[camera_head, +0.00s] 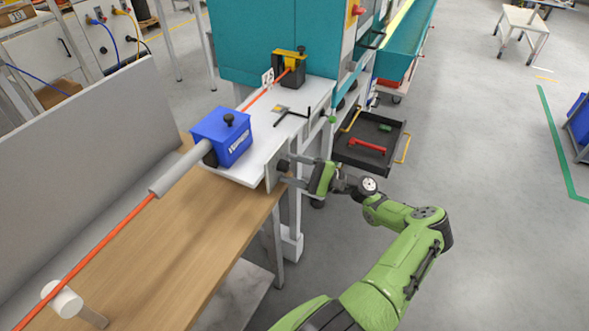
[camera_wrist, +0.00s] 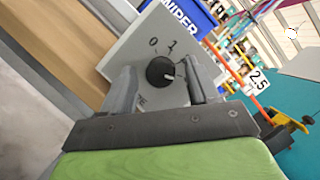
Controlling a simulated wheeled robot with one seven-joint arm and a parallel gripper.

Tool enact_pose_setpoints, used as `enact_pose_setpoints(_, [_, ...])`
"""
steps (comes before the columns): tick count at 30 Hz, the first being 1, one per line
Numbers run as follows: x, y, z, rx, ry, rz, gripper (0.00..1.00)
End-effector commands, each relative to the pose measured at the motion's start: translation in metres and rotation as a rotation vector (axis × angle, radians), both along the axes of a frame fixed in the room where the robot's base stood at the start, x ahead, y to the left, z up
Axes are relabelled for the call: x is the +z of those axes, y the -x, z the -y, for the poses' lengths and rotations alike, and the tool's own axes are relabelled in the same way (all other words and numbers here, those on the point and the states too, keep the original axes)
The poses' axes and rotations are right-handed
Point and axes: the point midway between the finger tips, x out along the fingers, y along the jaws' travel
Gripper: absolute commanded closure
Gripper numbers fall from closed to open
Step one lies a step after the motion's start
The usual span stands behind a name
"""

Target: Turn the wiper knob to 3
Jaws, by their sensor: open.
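The wiper knob (camera_wrist: 161,71) is a round black knob with a white pointer mark on a grey panel (camera_wrist: 133,56). The mark points to the right in the wrist view. A 0 and another numeral show above the knob; marks to its right are partly hidden by a finger. My gripper (camera_wrist: 162,84) is open, with one finger on each side of the knob and gaps visible between them. I cannot tell if the fingertips touch the panel. In the head view my gripper (camera_head: 290,171) reaches the panel at the white table's front end.
The blue wiper box (camera_head: 222,136) stands on the white tabletop above the panel, with an orange cable (camera_head: 120,230) running through its line. A dark open drawer (camera_head: 370,142) with a red tool lies just behind my gripper. Open floor is at the right.

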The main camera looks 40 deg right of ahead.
Motion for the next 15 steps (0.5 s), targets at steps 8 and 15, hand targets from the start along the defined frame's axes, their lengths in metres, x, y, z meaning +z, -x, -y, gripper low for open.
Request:
enact_pose_setpoints(8, [-0.013,0.034,0.028,-0.008,-0.001,0.003,0.40])
enact_pose_setpoints(15, [-0.031,0.088,0.068,-0.010,-0.002,0.004,0.40])
